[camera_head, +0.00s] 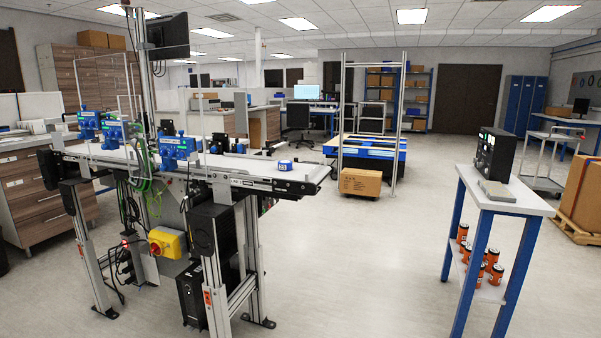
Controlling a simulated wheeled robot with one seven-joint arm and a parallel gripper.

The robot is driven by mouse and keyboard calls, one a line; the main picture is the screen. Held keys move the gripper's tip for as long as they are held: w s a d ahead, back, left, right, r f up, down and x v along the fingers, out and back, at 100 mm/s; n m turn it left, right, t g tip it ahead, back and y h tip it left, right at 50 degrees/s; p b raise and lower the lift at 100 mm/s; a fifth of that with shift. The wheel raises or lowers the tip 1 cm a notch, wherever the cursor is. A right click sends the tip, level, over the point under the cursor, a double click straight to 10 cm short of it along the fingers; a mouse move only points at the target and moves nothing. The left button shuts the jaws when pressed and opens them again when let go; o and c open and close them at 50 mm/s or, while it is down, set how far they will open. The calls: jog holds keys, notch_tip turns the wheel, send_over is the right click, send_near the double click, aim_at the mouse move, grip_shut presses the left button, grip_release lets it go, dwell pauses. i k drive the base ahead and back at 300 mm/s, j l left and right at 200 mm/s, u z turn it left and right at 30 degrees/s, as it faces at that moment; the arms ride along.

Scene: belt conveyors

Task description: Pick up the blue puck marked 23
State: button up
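A small blue puck with a white label (285,165) sits on the belt conveyor (238,165), near its right end. The marking on the label is too small to read for certain. Blue devices (177,149) stand along the conveyor to the left of the puck, apart from it. My gripper and arm are not in view.
A blue-legged table (535,207) at the right holds a black device (496,153) on top and several orange cans (496,273) on its lower shelf. A cardboard box (360,182) lies on the floor behind the conveyor. Open floor (350,265) lies between conveyor and table.

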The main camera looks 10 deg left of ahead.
aim_at(283, 165)
jog(key=i+u, duration=0.3)
jog(key=i, duration=0.25)
jog(key=i+l+u, duration=0.1)
jog(key=i+u, duration=0.25)
jog(key=i, duration=0.15)
jog(key=i+u, duration=0.15)
jog(key=i, duration=0.85)
